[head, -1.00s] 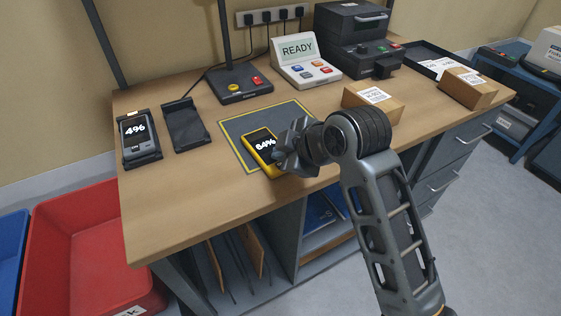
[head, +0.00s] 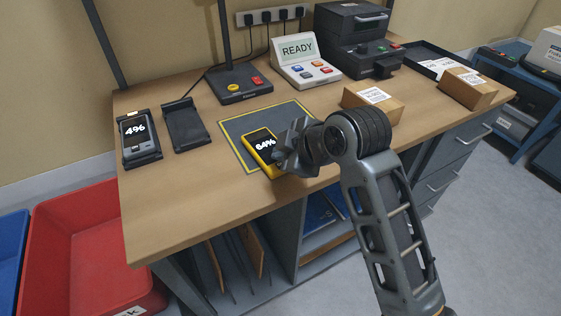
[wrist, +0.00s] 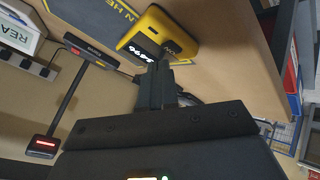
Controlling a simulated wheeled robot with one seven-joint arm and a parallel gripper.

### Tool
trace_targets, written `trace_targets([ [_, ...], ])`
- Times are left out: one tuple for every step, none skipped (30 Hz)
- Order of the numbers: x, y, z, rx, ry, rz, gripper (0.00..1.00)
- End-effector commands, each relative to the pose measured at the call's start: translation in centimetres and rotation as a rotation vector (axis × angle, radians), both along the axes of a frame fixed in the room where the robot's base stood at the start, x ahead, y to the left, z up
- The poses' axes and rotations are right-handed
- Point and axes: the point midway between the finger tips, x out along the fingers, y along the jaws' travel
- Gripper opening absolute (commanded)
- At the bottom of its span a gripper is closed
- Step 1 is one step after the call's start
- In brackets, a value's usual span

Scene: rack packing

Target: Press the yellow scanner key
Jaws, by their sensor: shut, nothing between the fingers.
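A round yellow key (head: 234,87) sits on the dark base (head: 245,92) of a post-mounted scanner at the back of the bench, with a red key beside it. My gripper (head: 280,153) is well in front of that base, low over the mat's right side. The device also shows in the wrist view (wrist: 158,32).
The yellow-edged grey mat (head: 237,127) lies under the device. A handheld reading 496 (head: 137,135) and an empty dark cradle (head: 186,125) stand left. A READY console (head: 306,62), a printer (head: 350,40) and cardboard boxes (head: 372,103) stand right.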

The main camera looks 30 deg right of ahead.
Motion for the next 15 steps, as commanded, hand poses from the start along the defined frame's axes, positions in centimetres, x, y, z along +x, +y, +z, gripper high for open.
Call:
trace_targets([
  [0.0,0.0,0.0,0.0,0.0,0.0,0.0],
  [0.0,0.0,0.0,0.0,0.0,0.0,0.0],
  [0.0,0.0,0.0,0.0,0.0,0.0,0.0],
  [0.0,0.0,0.0,0.0,0.0,0.0,0.0],
  [0.0,0.0,0.0,0.0,0.0,0.0,0.0],
  [0.0,0.0,0.0,0.0,0.0,0.0,0.0],
  [0.0,0.0,0.0,0.0,0.0,0.0,0.0],
  [0.0,0.0,0.0,0.0,0.0,0.0,0.0],
  [0.0,0.0,-0.02,0.0,0.0,0.0,0.0],
  [0.0,0.01,-0.05,0.0,0.0,0.0,0.0],
  [-0.01,0.01,-0.1,0.0,0.0,0.0,0.0],
  [-0.01,0.0,-0.2,0.0,0.001,0.001,0.0],
  [-0.02,0.0,-0.29,0.0,0.001,0.001,0.0],
  [-0.02,0.0,-0.39,0.0,0.001,0.001,0.0],
  [-0.03,0.0,-0.53,0.0,0.001,0.001,0.0],
])
